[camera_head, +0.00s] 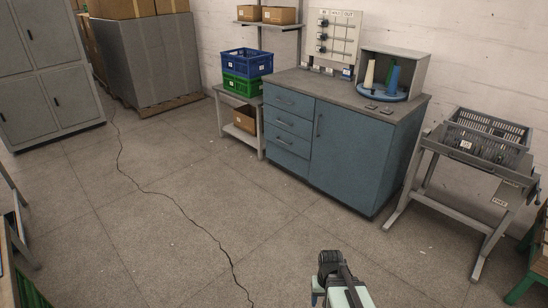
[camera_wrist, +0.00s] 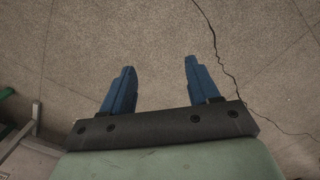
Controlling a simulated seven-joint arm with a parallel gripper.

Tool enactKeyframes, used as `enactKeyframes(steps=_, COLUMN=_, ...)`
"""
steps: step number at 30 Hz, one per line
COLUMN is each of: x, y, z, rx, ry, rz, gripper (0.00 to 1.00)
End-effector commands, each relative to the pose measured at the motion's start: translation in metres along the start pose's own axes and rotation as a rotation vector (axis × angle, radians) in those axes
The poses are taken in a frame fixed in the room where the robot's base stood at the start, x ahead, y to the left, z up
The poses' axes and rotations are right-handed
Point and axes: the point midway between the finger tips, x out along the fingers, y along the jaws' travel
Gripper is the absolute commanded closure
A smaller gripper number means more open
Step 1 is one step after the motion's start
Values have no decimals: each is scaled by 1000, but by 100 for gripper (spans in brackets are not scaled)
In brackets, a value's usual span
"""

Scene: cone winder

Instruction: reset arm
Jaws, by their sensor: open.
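My gripper shows in the wrist view (camera_wrist: 158,80) with its two blue fingers apart and nothing between them. Bare speckled floor (camera_wrist: 155,30) lies beneath it. In the head view my arm shows at the bottom, right of the middle, over the floor (camera_head: 180,240). The fingertips cannot be made out there. My arm is well in front of the blue cabinet and touches nothing that I can see.
A blue cabinet (camera_head: 350,150) bears cones on a round blue base (camera_head: 382,93). A grey stand (camera_head: 440,150) with a crate (camera_head: 485,142) is at right. Blue (camera_head: 246,62) and green (camera_head: 241,87) crates stand left of the cabinet. Open floor lies at left and centre.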

Motion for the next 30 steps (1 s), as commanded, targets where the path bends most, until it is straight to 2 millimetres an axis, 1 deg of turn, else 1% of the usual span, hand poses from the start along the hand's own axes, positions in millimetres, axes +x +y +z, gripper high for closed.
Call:
enactKeyframes(steps=1, x=10, y=0, z=8, rx=0, ry=-20, rz=0, gripper=40)
enactKeyframes(steps=5, x=35, y=0, z=30, rx=1, ry=-74, rz=0, gripper=40)
enactKeyframes(steps=8, x=57, y=0, z=52, rx=1, ry=-125, rz=0, gripper=40)
enactKeyframes(steps=12, x=87, y=0, z=86, rx=2, ry=-198, rz=0, gripper=40)
enactKeyframes(steps=14, x=99, y=0, z=101, rx=2, ry=-228, rz=0, gripper=40)
enactKeyframes(steps=18, x=125, y=0, z=137, rx=3, ry=-301, rz=0, gripper=40)
enactKeyframes(steps=24, x=157, y=0, z=190, rx=4, ry=-402, rz=0, gripper=40)
enactKeyframes(steps=27, x=169, y=0, z=214, rx=4, ry=-446, rz=0, gripper=40)
enactKeyframes(steps=30, x=178, y=0, z=234, rx=4, ry=-481, rz=0, gripper=40)
